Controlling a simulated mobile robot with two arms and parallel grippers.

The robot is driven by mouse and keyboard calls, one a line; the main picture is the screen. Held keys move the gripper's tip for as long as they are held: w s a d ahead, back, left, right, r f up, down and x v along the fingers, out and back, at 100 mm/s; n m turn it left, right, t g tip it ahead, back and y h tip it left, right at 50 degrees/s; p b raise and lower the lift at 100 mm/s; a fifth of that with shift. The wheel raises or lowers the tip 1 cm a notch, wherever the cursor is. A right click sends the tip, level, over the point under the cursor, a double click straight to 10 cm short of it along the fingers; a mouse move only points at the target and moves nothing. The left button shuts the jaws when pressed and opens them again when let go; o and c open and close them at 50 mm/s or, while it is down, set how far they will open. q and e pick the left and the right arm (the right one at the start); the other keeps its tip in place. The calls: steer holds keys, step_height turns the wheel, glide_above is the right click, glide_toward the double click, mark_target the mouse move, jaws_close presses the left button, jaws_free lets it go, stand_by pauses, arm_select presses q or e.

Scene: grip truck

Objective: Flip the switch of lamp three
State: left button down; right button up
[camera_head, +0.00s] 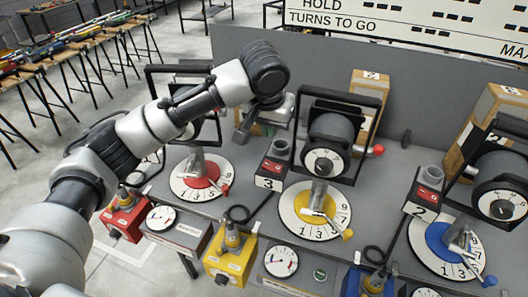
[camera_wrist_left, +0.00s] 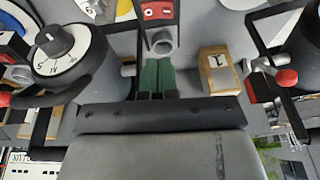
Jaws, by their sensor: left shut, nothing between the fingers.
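The lamp three unit is a dark block marked 3 (camera_head: 269,174) with a red switch face and a grey round socket on top, at the centre of the head view. A red switch face with a grey socket (camera_wrist_left: 162,42) shows at the top of the left wrist view, just beyond the fingertips; its number is not readable there. My left gripper (camera_head: 241,136) points down behind and left of the block. Its green fingers (camera_wrist_left: 157,62) are together and empty. Contact with the unit cannot be judged. My right gripper is out of view.
A framed black drum (camera_head: 331,131) with a red knob stands just right of my gripper. Red, yellow and blue dials (camera_head: 438,236) with levers line the grey bench. A second unit marked 2 (camera_head: 422,193) is at right.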

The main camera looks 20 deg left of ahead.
arm_select(q)
steer(key=shift+w+a+r+n, duration=0.15)
steer(key=shift+a+r, duration=0.15)
steer(key=shift+r, duration=0.25)
steer(key=shift+a+r+n, duration=0.15)
steer(key=shift+a+r, duration=0.1)
steer(key=shift+r, duration=0.3)
steer(key=p, duration=0.4)
glide_toward(266, 159)
steer(key=x, duration=0.5)
steer(key=shift+w+d+f, duration=0.1)
steer(key=shift+w+f, duration=0.05)
steer(key=shift+w, duration=0.1)
steer(key=shift+f, duration=0.85)
